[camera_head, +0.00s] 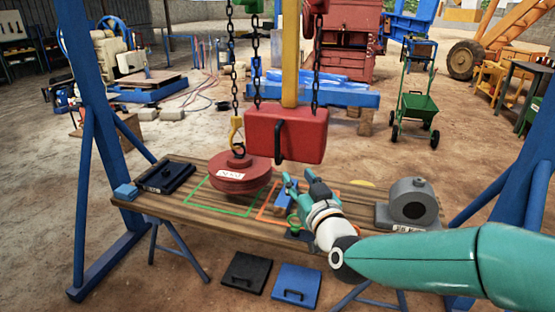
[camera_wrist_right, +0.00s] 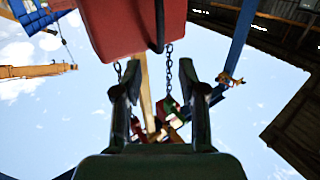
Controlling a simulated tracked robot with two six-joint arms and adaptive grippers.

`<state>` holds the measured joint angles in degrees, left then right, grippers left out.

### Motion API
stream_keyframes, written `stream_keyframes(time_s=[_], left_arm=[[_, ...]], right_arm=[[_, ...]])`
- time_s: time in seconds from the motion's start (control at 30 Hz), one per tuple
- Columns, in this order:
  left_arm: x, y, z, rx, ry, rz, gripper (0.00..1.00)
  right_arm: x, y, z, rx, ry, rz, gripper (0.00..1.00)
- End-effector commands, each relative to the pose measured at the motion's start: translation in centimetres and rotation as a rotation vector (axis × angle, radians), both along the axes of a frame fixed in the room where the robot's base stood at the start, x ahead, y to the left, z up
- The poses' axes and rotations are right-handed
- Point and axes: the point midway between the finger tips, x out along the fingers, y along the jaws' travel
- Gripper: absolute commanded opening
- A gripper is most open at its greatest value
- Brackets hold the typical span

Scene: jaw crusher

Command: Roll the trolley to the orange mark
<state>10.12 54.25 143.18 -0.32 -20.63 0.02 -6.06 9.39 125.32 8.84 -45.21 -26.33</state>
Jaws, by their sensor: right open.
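My right gripper (camera_head: 300,182) is open and empty. It is above the bench, below and slightly right of a hanging red block (camera_head: 300,134) with a black handle (camera_head: 278,143). In the right wrist view the open fingers (camera_wrist_right: 162,88) point up, and the red block (camera_wrist_right: 120,25) hangs close above them, apparently apart. At the top edge are a green part (camera_head: 247,5) and a red part (camera_head: 316,6) with chains; I cannot tell which part is the trolley. An orange outline (camera_head: 262,217) lies on the bench, partly hidden by my gripper. My left gripper is not in view.
A red round weight (camera_head: 240,180) hangs from a hook at a green outline (camera_head: 215,207) on the wooden bench (camera_head: 160,207). A grey machine (camera_head: 412,203) stands at the bench's right. Blue frame legs (camera_head: 90,110) flank the bench. A green cart (camera_head: 417,103) stands behind.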

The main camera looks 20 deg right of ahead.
Motion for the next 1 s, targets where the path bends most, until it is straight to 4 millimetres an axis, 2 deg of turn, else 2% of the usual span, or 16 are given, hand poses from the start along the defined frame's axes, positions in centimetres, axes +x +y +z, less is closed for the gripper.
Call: stream_keyframes(time_s=[0.27, 0.7, 0.83, 1.0], left_arm=[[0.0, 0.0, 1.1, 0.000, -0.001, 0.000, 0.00], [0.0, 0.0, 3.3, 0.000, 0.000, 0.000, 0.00], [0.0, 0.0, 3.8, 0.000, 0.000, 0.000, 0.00], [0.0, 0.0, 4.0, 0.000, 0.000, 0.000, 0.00]], right_arm=[[3.9, 0.0, 0.3, -0.001, 0.001, -0.001, 0.41], [13.0, 0.0, 0.2, 0.000, 0.002, 0.001, 0.41], [14.8, 0.0, 0.2, 0.001, 0.002, 0.001, 0.41], [16.1, 0.0, 0.1, 0.001, 0.001, 0.001, 0.41]])
